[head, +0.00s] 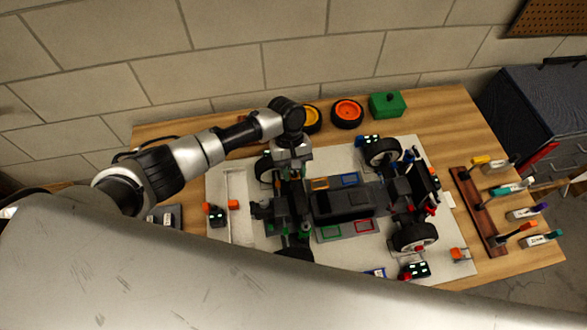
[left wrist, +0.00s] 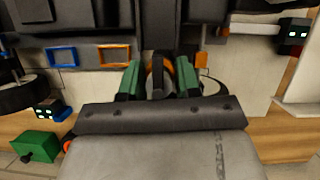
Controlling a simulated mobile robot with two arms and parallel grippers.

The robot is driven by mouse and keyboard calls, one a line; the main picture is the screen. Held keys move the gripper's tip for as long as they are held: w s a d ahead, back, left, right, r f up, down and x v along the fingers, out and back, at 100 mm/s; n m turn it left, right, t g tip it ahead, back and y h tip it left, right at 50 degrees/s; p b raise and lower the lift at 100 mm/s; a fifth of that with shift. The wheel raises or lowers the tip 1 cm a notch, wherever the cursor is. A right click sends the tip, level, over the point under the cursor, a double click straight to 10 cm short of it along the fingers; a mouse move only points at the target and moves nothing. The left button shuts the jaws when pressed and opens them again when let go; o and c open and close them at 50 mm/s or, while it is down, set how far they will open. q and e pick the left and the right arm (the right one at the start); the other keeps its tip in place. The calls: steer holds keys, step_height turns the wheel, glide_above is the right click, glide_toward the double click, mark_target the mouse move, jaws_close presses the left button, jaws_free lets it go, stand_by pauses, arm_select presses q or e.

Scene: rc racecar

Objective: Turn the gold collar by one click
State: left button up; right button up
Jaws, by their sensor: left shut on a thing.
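The RC car (head: 345,203) sits on a white mat, its dark chassis spread between its wheels. My left gripper (head: 289,177) reaches down over the left part of the car. In the left wrist view its two green fingers (left wrist: 160,82) are closed in on either side of the gold collar (left wrist: 171,68). Only an orange-gold arc of the collar shows, behind a dark upright piece between the fingers. In the head view the collar is hidden by the gripper. My right gripper is not in view.
A yellow-rimmed wheel (head: 313,118), an orange-rimmed wheel (head: 347,113) and a green box (head: 387,104) stand at the back of the table. A wooden rack (head: 477,212) with several coloured-handled tools stands right. A small dark device (head: 217,215) lies left of the car.

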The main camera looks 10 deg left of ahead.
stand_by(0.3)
arm_select(q)
steer(key=o, duration=0.9)
steer(key=b+v, duration=0.1)
steer(key=v, duration=0.9)
steer(key=shift+w+r+b, duration=0.15)
steer(key=shift+r+b, duration=0.25)
